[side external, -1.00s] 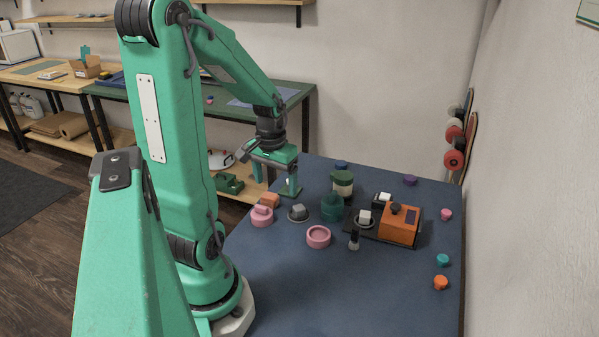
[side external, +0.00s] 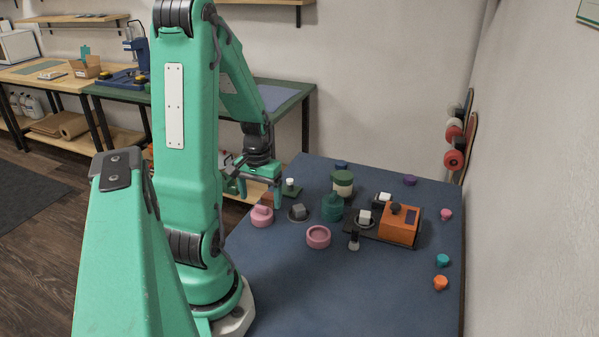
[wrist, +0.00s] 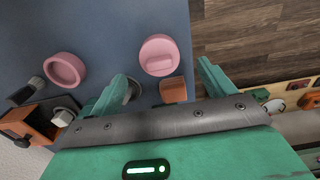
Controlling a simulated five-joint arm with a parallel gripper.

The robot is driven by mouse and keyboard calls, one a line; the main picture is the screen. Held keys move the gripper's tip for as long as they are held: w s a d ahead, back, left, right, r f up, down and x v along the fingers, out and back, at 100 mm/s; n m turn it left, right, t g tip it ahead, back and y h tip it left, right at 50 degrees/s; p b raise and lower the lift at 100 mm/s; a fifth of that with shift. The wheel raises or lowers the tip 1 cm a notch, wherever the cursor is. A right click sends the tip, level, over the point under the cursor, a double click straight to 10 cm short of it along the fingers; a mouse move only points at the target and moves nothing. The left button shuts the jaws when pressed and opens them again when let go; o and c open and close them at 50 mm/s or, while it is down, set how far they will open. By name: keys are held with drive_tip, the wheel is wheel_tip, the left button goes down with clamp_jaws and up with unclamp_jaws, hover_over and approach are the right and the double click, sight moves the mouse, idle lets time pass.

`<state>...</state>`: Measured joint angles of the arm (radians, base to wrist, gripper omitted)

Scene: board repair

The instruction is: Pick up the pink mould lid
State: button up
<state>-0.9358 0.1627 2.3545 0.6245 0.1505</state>
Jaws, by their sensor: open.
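The pink mould lid (side external: 262,216), a round disc with a raised grip bar, lies on the blue bench near its left edge. In the wrist view the lid (wrist: 158,55) sits ahead of the gap between my fingers, slightly left of its middle. My gripper (side external: 257,190) is open and empty, above and behind the lid, apart from it. Its two fingers also show in the wrist view (wrist: 163,78). The pink ring-shaped mould (side external: 318,237) sits to the right of the lid, empty.
An orange block (wrist: 173,90) lies close beside the lid. A grey piece on a dark disc (side external: 299,212) stands to the lid's right. A dark green pot (side external: 332,208), a green-and-cream jar (side external: 342,185) and an orange device (side external: 399,224) stand further right. The front bench is clear.

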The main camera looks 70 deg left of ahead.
sight(261, 206)
drive_tip(key=shift+f, duration=0.15)
drive_tip(key=shift+f, duration=2.5)
drive_tip(key=c, duration=1.1)
drive_tip(key=shift+r, duration=0.2)
